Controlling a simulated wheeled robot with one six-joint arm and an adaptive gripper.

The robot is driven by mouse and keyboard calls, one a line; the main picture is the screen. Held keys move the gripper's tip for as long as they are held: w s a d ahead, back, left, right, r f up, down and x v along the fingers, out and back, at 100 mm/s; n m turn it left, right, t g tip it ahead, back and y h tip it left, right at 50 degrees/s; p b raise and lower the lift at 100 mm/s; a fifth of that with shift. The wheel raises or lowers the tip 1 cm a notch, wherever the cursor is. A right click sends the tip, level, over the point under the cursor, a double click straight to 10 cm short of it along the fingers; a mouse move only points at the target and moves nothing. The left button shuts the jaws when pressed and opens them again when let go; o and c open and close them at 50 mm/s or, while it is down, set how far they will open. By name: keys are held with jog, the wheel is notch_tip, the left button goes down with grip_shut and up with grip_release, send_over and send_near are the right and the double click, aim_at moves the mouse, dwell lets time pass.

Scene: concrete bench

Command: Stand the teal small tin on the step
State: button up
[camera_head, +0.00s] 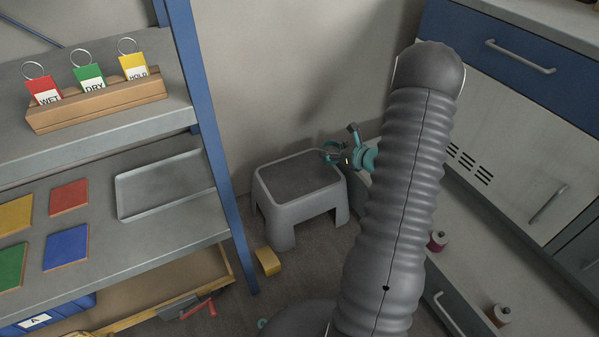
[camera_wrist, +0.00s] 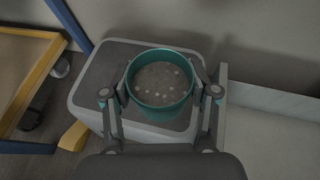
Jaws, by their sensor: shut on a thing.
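The teal small tin (camera_wrist: 161,108) is between the fingers of my gripper (camera_wrist: 161,88) in the wrist view. Its open top faces the camera, and several pale spots show inside on a grey-brown surface. The gripper is shut on the tin's sides. The grey step (camera_wrist: 90,88) lies behind the tin in that view. In the head view the step (camera_head: 298,178) stands on the floor by the wall, with my gripper (camera_head: 335,153) at its back right corner. The tin is hard to tell apart from the gripper there. I cannot tell whether it touches the step.
A shelf unit with a blue post (camera_head: 215,130) stands left of the step. A yellow block (camera_head: 268,261) lies on the floor in front of the step. A low grey ledge (camera_head: 480,270) with spools runs along the right. The step's visible top is otherwise bare.

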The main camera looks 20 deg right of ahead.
jog(key=w+a+f, duration=0.4)
jog(key=w+a, duration=0.1)
jog(key=w+a+f+b, duration=0.1)
jog(key=w+a+f, duration=0.1)
jog(key=a, duration=0.1)
jog(key=shift+w+f, duration=0.2)
jog(key=shift+f, duration=2.05)
jog(key=shift+f+b, duration=0.15)
jog(key=shift+b, duration=0.15)
jog(key=o, duration=1.3)
jog(key=p+v, duration=0.1)
jog(key=v, duration=1.1)
